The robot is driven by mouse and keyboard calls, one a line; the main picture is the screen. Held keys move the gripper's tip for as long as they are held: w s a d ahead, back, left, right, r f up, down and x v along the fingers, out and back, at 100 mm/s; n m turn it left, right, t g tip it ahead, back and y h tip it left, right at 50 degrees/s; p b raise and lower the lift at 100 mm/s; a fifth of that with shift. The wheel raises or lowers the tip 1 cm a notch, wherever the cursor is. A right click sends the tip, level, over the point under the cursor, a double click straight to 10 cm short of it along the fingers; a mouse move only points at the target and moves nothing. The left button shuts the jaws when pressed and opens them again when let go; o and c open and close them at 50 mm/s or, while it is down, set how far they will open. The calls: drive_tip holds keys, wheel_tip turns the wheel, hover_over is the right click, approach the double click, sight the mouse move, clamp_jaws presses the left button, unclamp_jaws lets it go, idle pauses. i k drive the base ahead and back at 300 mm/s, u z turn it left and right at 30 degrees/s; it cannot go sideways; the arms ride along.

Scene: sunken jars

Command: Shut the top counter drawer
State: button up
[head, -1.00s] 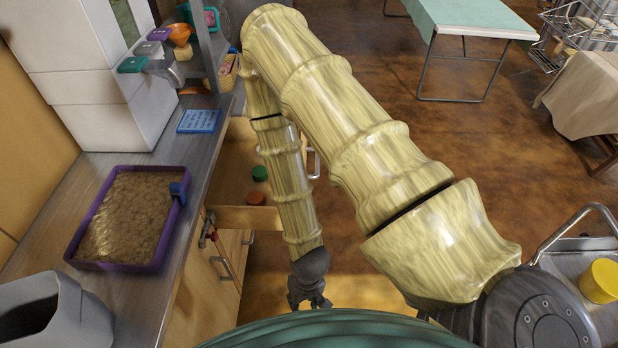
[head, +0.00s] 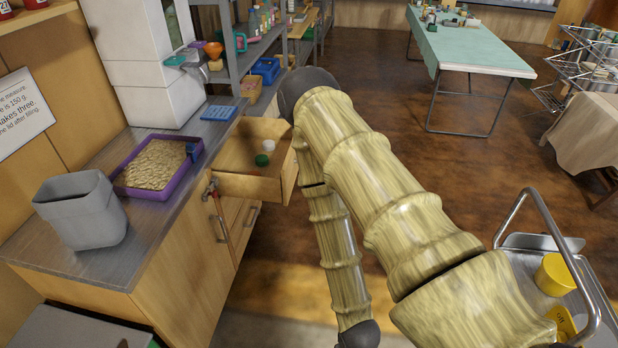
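The top counter drawer (head: 248,188) is pulled out from the wooden counter (head: 172,278), just below the worktop. Its front panel (head: 289,172) faces right, and my arm passes close by it, covering the panel's far part. Inside lie a green lid (head: 262,160) and a white lid (head: 268,146); a reddish thing shows faintly near them. My arm hangs down to the right of the drawer, with a gap of floor between its lower links and the counter. My gripper is below the bottom edge of the picture, so its fingers are hidden.
A purple-rimmed tray (head: 186,178) of grainy stuff, a grey bin (head: 85,212) and a blue pad (head: 220,113) are on the worktop. Floor between is clear.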

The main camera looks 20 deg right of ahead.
sight(236, 158)
drive_tip(key=z, duration=0.85)
drive_tip(key=i, duration=1.35)
drive_tip(key=u, duration=1.1)
drive_tip(key=k, duration=0.75)
drive_tip(key=z, duration=0.8)
drive_tip(key=i, duration=0.5)
drive_tip(key=u, duration=0.05)
